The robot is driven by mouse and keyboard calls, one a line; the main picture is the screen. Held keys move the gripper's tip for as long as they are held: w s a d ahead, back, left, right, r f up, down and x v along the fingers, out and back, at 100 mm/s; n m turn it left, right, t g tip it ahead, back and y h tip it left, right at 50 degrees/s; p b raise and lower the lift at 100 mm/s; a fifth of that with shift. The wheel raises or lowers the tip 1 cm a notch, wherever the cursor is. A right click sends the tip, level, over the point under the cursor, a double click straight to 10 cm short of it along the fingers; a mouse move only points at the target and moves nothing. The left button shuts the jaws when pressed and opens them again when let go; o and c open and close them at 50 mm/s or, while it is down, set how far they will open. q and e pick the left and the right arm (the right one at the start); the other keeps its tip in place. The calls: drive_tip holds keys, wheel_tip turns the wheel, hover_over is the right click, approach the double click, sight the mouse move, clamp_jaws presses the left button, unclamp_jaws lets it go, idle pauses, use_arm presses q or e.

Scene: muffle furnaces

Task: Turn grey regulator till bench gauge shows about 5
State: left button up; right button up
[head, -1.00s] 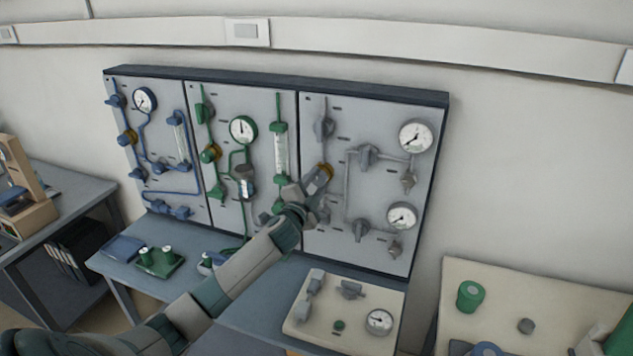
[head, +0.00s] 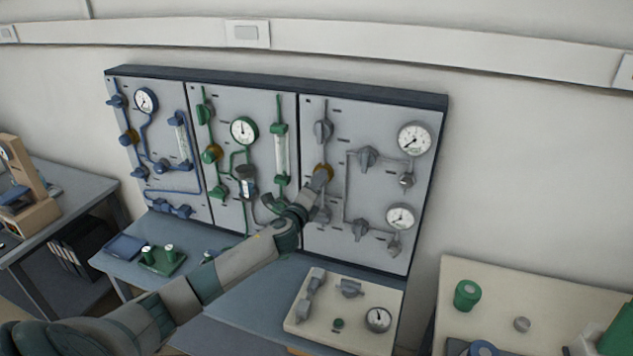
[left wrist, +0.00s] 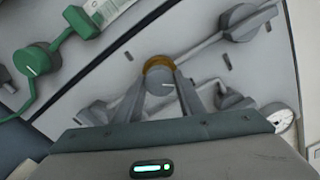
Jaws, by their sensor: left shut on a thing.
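My left gripper (head: 320,182) is shut on this knob, one finger on each side (left wrist: 160,92). The bench gauge (head: 378,319), a small white dial, is on the pale board on the bench; its reading is too small to tell. My right gripper is not in view.
Grey valves (head: 367,158) and two wall gauges (head: 413,138) (head: 400,217) share the right panel. Green fittings (head: 280,155) are on the middle panel close left of my gripper. The pale board (head: 300,325) carries grey fittings. A cream table (head: 480,285) stands at the right.

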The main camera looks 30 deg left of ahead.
use_arm(q)
drive_tip(key=shift+m, duration=0.7)
drive_tip(key=shift+f, duration=0.1)
drive_tip(key=o, duration=1)
drive_tip(key=shift+o, duration=0.2)
drive_tip(key=shift+s, duration=0.1)
drive_tip(key=b+v, duration=0.5)
drive_tip(key=v, duration=1.2)
drive_tip(key=shift+s, duration=0.15)
